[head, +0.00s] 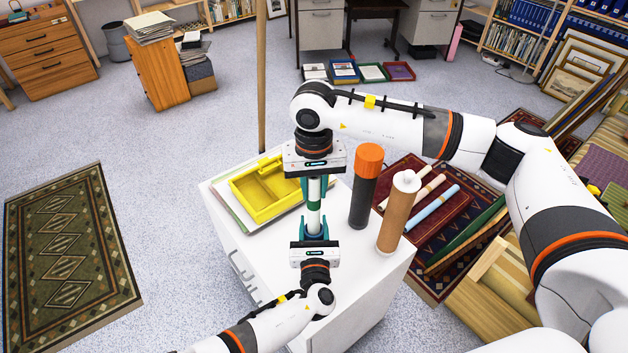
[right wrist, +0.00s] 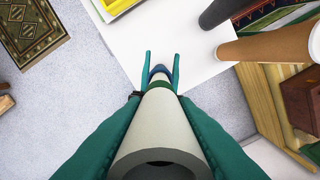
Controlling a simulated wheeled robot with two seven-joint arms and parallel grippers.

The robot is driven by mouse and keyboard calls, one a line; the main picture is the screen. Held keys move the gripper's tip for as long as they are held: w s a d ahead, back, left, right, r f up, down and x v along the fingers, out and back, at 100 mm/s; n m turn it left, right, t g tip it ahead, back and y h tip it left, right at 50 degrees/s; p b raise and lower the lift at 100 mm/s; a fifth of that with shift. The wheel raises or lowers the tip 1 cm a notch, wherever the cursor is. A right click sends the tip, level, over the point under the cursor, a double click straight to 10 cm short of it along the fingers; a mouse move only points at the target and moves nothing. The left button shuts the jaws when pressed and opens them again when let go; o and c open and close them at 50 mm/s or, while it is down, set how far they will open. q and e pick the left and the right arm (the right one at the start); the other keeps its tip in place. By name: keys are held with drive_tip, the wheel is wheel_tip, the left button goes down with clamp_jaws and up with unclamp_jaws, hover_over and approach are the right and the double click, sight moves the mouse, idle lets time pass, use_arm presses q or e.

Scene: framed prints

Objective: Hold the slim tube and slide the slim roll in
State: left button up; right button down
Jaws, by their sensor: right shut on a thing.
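The slim roll (head: 314,190), pale with a green band, stands nearly upright above the white cabinet top. My right gripper (head: 314,178) points down and is shut on its upper part; its near hollow end fills the right wrist view (right wrist: 160,130). My left gripper (head: 315,232) comes from the front, its teal fingers on either side of the lower end. In the right wrist view a blue ring (right wrist: 160,72), apparently the slim tube, shows between these fingers. The rest of the tube is hidden, and I cannot tell how far the roll is in it or whether the left fingers press on it.
On the white cabinet (head: 350,262) stand a dark tube with an orange cap (head: 366,190) and a brown tube with a white cap (head: 397,218), close on the right. A yellow tray (head: 262,206) lies on the left. Several rolls (head: 432,208) lie on a red rug beyond.

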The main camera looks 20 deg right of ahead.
drive_tip(key=shift+f, duration=1.1)
drive_tip(key=shift+f, duration=0.1)
drive_tip(key=c, duration=1.1)
unclamp_jaws()
wheel_tip(320, 180, up, 12)
use_arm(q)
drive_tip(key=o, duration=1.2)
